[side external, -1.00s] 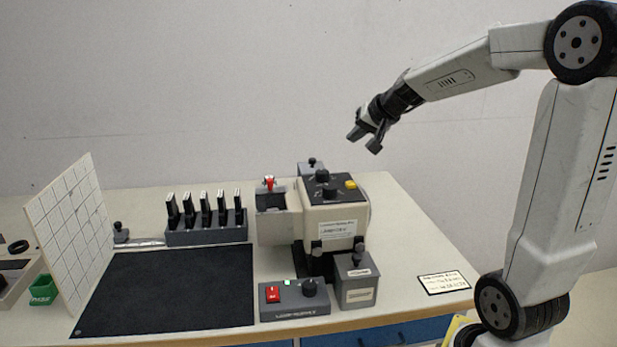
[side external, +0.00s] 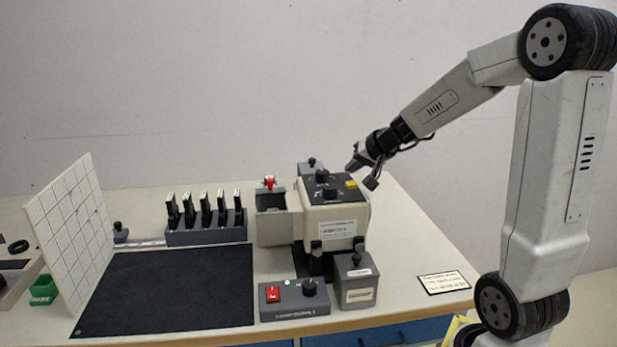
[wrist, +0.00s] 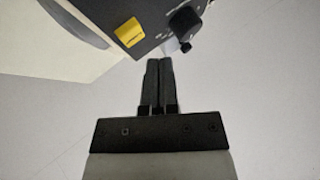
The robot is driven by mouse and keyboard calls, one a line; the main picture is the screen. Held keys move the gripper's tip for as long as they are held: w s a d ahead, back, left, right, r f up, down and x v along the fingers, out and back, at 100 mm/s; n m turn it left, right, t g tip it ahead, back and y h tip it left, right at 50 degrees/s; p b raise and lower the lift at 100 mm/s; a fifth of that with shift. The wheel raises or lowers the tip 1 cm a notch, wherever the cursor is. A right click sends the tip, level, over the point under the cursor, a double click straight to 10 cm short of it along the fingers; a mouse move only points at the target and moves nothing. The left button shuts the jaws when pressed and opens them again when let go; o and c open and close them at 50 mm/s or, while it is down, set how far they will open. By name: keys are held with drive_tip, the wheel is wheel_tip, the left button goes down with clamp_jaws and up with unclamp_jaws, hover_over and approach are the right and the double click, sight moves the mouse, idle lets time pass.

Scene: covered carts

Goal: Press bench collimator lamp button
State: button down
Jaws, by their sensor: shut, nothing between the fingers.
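A beige bench instrument (side external: 336,222) with a dark top panel stands near the middle of the table. A yellow button (side external: 350,185) sits at the right edge of that panel; it also shows in the wrist view (wrist: 130,32). A grey box (side external: 295,313) in front carries a red switch (side external: 273,294), a small green light (side external: 288,283) and a black knob. I cannot tell from the labels which control is the collimator lamp's. My gripper (side external: 361,172) is shut and empty, just above and right of the yellow button, apart from it. The wrist view shows its fingers (wrist: 160,64) together.
Black knobs (side external: 323,176) stand on the top panel beside the yellow button. A rack of dark slides (side external: 207,236), a black mat (side external: 165,290) and an upright gridded board (side external: 70,230) lie to the left. The table right of the instrument is mostly clear.

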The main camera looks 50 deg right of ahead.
sight(353, 184)
drive_tip(key=shift+f, duration=0.55)
drive_tip(key=shift+f, duration=0.15)
idle(1.7)
drive_tip(key=shift+f, duration=0.3)
drive_tip(key=shift+f, duration=0.4)
idle(1.2)
drive_tip(key=shift+r, duration=0.85)
drive_tip(key=shift+r, duration=0.1)
drive_tip(key=shift+r, duration=2.4)
drive_tip(key=shift+r, duration=0.15)
